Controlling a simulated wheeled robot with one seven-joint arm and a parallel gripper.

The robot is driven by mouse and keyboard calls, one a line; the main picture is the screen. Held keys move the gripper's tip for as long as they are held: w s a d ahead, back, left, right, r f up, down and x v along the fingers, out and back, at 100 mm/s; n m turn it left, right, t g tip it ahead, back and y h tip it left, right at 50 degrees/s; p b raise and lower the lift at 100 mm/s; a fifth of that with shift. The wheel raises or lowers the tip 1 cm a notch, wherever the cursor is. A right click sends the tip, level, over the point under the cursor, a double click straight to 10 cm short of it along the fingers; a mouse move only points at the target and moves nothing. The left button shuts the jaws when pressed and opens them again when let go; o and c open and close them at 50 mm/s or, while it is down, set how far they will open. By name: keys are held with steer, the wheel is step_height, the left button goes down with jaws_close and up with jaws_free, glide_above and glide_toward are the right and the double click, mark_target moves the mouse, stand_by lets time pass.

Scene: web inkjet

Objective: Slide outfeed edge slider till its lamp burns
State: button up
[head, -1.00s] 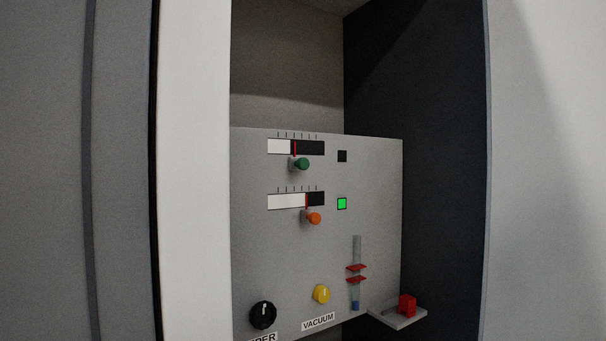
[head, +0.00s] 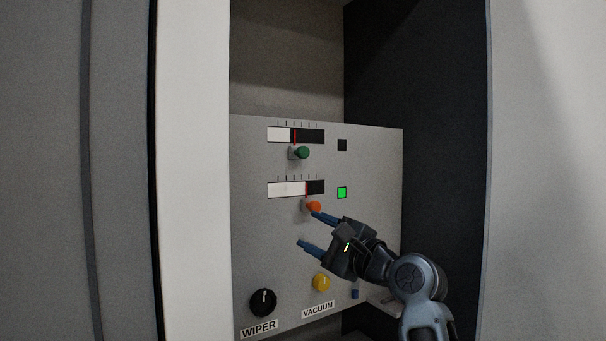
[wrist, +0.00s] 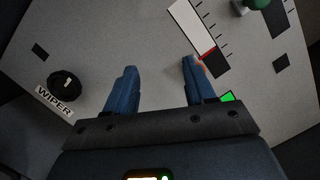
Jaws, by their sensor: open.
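The panel has two sliders, with no readable name on either. The upper slider has a green knob (head: 302,152), and its lamp (head: 342,145) is dark. The lower slider has an orange knob (head: 314,206), and its lamp (head: 342,192) burns green. Each has a scale with a red marker, the lower one farther right. My gripper (head: 309,229) is open and empty, with its upper finger close to the orange knob; I cannot tell if they touch. In the wrist view, the right finger of my gripper (wrist: 160,66) mostly hides the orange knob. The green knob (wrist: 258,3) is at the top right.
A black knob (head: 263,302) labelled WIPER and a yellow knob (head: 321,282) above the VACUUM label are low on the panel. Cabinet walls stand on both sides.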

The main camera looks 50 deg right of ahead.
steer(key=m+t+y, duration=0.2)
glide_toward(306, 154)
steer(key=w, duration=0.3)
steer(key=r, duration=0.1)
steer(key=p+x, duration=0.1)
steer(key=x, duration=0.6)
steer(key=shift+w+r, duration=0.1)
steer(key=shift+w, duration=0.25)
jaws_close()
